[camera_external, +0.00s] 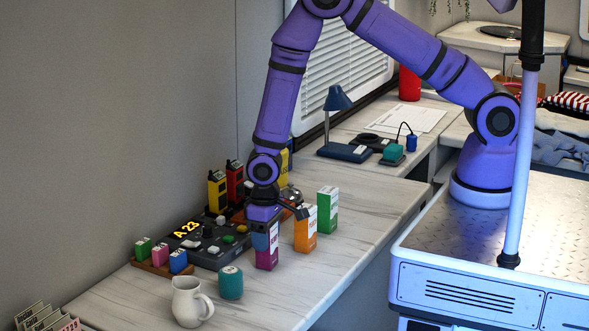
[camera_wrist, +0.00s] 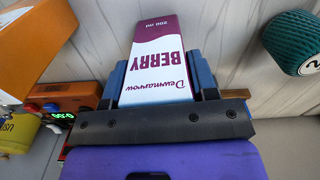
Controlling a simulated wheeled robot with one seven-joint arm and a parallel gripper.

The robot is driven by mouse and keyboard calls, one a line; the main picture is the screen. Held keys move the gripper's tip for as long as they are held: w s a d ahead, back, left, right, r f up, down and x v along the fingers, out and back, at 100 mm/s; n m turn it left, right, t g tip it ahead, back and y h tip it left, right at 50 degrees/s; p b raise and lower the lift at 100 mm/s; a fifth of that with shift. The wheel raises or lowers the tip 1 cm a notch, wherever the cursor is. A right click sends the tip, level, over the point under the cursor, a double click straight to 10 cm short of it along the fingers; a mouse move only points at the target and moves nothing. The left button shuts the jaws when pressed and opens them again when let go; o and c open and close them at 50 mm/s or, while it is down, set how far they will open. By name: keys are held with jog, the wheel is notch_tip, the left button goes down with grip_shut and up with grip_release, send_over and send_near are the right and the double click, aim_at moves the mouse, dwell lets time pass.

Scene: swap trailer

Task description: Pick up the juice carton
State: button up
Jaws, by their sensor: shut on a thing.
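A white and magenta juice carton (camera_external: 267,255) marked "Dewmarrow BERRY" stands upright below my gripper (camera_external: 265,231). In the wrist view the carton (camera_wrist: 157,50) sits between the two blue fingers of my gripper (camera_wrist: 160,80), and its printed face shows upside down. My gripper is shut on the carton's upper part. The carton's base is at or very near the counter; I cannot tell whether it touches. An orange carton (camera_external: 305,230) and a green carton (camera_external: 327,211) stand just to its right.
The counter's front right is clear.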

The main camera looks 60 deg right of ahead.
jog(key=shift+r, duration=0.6)
notch_tip(320, 180, up, 2)
jog(key=shift+r, duration=0.1)
jog(key=s+d+r, duration=0.1)
jog(key=s+d, duration=0.3)
jog(key=s, duration=1.2)
notch_tip(320, 180, up, 9)
jog(key=w+d+m, duration=0.2)
jog(key=w+d, duration=0.1)
jog(key=d, duration=0.3)
jog(key=w+d+m, duration=0.2)
jog(key=w+d, duration=0.2)
jog(key=d, duration=0.2)
jog(key=w+d+m, duration=0.2)
jog(key=w+d, duration=0.2)
jog(key=d, duration=0.2)
jog(key=shift+f, duration=0.2)
jog(key=w+d+m, duration=0.1)
jog(key=d+m, duration=0.3)
jog(key=d, duration=1.2)
jog(key=shift+d+f, duration=0.1)
jog(key=shift+f, duration=6.35)
